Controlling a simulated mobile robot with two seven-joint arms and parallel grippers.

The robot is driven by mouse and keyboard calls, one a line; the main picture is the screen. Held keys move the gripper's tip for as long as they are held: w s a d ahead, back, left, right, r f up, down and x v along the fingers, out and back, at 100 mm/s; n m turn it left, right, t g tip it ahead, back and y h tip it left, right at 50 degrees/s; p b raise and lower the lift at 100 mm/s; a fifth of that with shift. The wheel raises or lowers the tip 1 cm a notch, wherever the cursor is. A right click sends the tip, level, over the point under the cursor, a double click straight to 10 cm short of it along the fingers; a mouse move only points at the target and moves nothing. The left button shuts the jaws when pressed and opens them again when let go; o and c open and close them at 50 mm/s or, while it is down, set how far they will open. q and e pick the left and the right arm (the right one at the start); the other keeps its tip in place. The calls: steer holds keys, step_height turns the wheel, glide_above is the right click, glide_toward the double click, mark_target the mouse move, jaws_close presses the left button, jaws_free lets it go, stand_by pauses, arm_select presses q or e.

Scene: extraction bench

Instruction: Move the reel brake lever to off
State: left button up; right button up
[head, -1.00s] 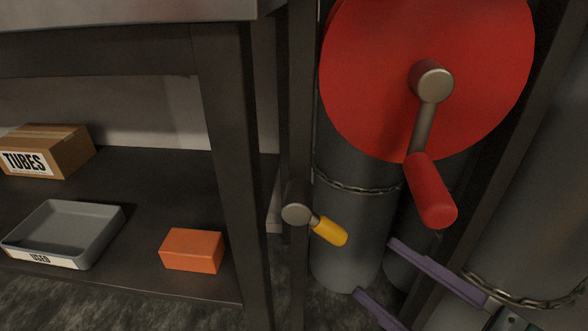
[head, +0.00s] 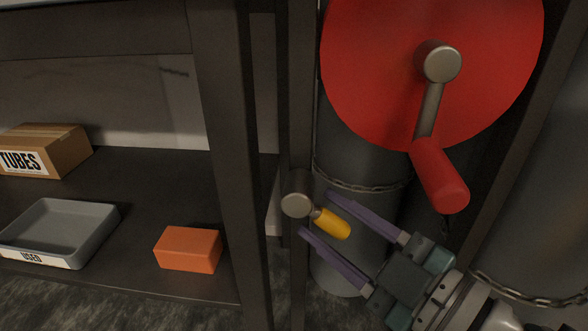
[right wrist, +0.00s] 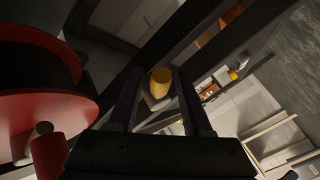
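The reel brake lever (head: 332,223) has a yellow grip on a short metal stem. It comes out of a round metal pivot (head: 296,204) on the dark post and points right and slightly down. My right gripper (head: 317,212) is open, with one purple finger above the yellow grip and one below it. I cannot tell if either finger touches it. In the right wrist view the yellow grip (right wrist: 160,82) shows between the two dark fingers. The red reel (head: 400,75) with its crank and red handle (head: 440,176) is above. My left gripper is not in view.
Gas cylinders (head: 350,255) with a chain stand behind my right gripper. On the shelf at left are a cardboard TUBES box (head: 55,145), a grey USED tray (head: 95,238) and an orange block (head: 188,249). The crank handle hangs close above my right gripper.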

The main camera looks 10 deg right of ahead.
jaws_close()
stand_by(1.1)
